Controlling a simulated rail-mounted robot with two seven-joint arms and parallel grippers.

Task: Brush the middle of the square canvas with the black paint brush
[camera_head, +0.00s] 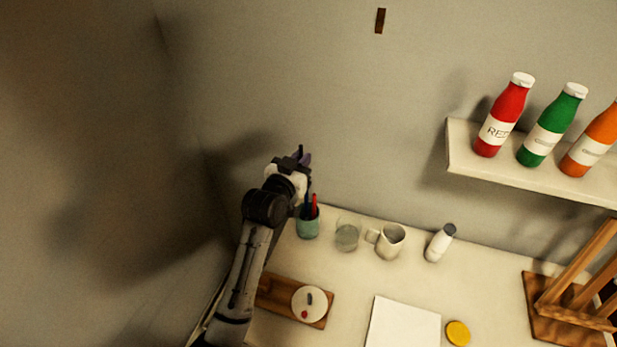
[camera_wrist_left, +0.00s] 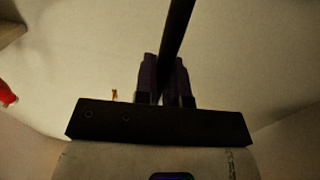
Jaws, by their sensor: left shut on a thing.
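My left gripper (camera_head: 303,160) is raised in front of the wall, above the teal cup (camera_head: 308,228). In the left wrist view its fingers (camera_wrist_left: 166,80) are shut on a long black stick (camera_wrist_left: 177,28), which looks like the black paint brush. The stick runs up out of that view, and its tip is not seen. The white square canvas (camera_head: 403,325) lies flat on the table, cut off by the bottom edge of the head view. It is below and to the right of the gripper, well apart from it. My right gripper is not in view.
The cup holds a red-handled item (camera_head: 314,204). Beside it stand a glass (camera_head: 347,234), a mug (camera_head: 391,241) and a white bottle (camera_head: 440,243). A wooden board (camera_head: 275,292), a yellow disc (camera_head: 458,333) and an easel (camera_head: 560,320) flank the canvas. Bottles stand on a shelf (camera_head: 540,185).

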